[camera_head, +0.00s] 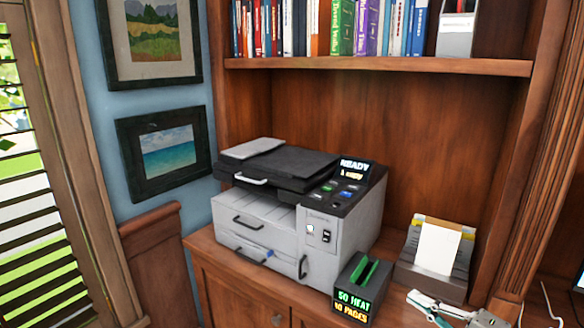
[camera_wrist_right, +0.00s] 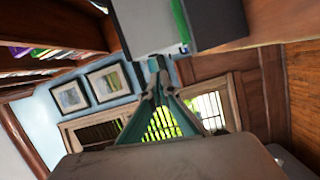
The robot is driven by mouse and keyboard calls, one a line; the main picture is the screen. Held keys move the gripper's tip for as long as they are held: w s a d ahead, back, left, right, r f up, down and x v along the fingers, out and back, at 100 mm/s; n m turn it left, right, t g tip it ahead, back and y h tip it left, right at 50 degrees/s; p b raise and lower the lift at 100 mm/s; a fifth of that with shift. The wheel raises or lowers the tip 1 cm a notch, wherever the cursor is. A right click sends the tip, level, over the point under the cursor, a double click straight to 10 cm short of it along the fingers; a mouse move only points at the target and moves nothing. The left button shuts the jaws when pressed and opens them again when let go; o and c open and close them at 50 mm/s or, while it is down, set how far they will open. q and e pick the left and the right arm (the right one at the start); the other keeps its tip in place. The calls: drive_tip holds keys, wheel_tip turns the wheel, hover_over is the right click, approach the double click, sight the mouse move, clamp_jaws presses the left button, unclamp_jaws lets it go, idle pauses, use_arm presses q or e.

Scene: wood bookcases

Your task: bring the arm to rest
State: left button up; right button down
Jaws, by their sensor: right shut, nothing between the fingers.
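My right gripper (camera_head: 428,308) is at the lower right of the head view, in front of the paper tray and right of a small dark box. In the wrist view its teal fingers (camera_wrist_right: 158,66) come together at their tips, with nothing between them. The tips are close below a grey and dark object (camera_wrist_right: 215,22) with a green strip; I cannot tell whether they touch it. My left gripper is not in view.
A grey and black printer (camera_head: 280,205) stands on the wooden cabinet. The small dark box (camera_head: 357,290) with a green piece and a lit display is beside it. The paper tray (camera_head: 433,284) holds white sheets. A bookshelf (camera_head: 380,67) is above.

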drive_tip(key=s+a+f+m+g+h, duration=0.1)
drive_tip(key=s+a+f+m+h, duration=0.3)
drive_tip(key=s+f+m, duration=0.6)
drive_tip(key=s+a+f+m+g+h, duration=0.2)
drive_tip(key=s+f+m, duration=0.7)
drive_tip(key=f, duration=0.9)
drive_tip(key=s+a+h, duration=0.2)
drive_tip(key=s, duration=0.1)
drive_tip(key=shift+a+f+m+g, duration=0.3)
drive_tip(key=shift+a+f+m, duration=0.05)
drive_tip(key=shift+a+m, duration=0.05)
